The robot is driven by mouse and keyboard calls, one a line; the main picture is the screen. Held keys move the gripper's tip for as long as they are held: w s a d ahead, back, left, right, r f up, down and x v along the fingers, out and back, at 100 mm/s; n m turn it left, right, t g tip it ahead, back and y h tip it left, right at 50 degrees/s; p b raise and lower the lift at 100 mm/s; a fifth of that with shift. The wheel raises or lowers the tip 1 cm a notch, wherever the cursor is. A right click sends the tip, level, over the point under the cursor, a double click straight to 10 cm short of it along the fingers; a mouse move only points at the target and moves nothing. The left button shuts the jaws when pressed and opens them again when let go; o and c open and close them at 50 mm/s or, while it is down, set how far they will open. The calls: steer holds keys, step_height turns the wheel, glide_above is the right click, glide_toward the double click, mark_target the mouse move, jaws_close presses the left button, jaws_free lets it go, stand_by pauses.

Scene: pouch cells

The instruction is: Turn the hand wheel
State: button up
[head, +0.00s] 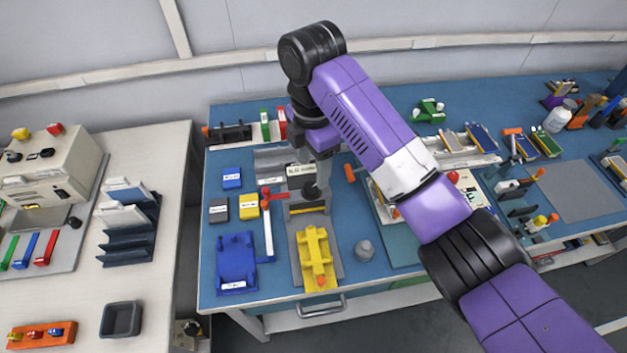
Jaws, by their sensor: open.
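My gripper (319,172) points down over the middle of the blue bench and is open, with nothing visible in it. Below it is a grey station (270,163) with a white label. A small dark round part (311,190) shows right under the fingertips. It may be the hand wheel, but it is too small and too covered to be sure. I cannot tell whether the fingers touch it. My wrist and arm hide part of the station.
A yellow fixture (315,257) and a blue tray (236,262) lie in front. A white table (165,165) stands at left, across a gap.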

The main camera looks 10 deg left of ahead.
mark_target(312, 187)
steer(key=shift+f+p, duration=0.35)
steer(key=shift+f, duration=2.85)
jaws_close()
